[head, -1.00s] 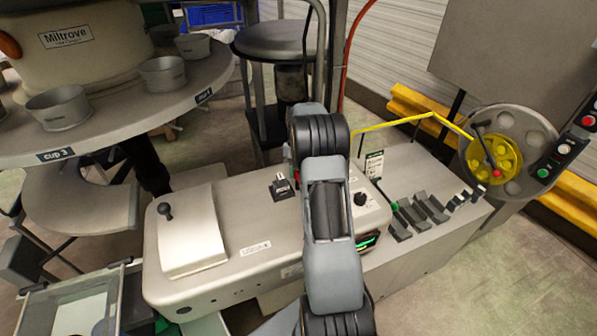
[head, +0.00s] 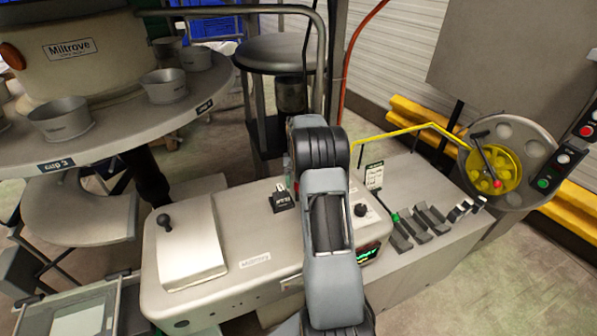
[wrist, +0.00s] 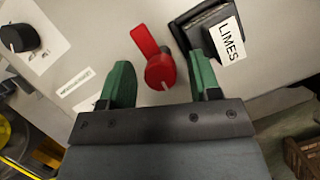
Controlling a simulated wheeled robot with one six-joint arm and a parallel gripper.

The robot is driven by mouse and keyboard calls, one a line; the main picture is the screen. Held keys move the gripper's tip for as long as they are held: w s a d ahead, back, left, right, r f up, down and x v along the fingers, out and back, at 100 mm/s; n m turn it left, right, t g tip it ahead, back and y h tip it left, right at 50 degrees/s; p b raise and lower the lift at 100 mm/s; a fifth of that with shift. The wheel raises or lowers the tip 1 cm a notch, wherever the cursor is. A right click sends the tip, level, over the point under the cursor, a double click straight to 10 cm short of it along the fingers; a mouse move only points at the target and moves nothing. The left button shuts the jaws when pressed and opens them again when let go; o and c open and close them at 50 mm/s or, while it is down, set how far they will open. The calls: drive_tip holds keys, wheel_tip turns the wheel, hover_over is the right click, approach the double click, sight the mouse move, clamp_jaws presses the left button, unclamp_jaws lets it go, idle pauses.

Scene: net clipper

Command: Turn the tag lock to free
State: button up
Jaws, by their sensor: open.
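The red lever knob (wrist: 160,72), which I take to be the tag lock, is on the pale machine top in the wrist view, its handle pointing up and left. Right of it is a black tag holder (wrist: 192,30) with a white tag reading LIMES (wrist: 225,42). The holder also shows in the head view (head: 283,201), just left of my arm, which hides most of the knob there. My gripper (wrist: 161,63) is open, its green fingers on either side of the knob with gaps between; contact with the machine top cannot be told.
A black dial (wrist: 18,38) is at the wrist view's upper left; it also shows in the head view (head: 361,210). A hinged plate with a black knob (head: 188,245) lies left. The round cup table (head: 110,138) is at upper left.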

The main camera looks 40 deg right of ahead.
drive_tip(key=v, duration=1.3)
drive_tip(key=shift+r, duration=0.2)
drive_tip(key=shift+w, duration=0.1)
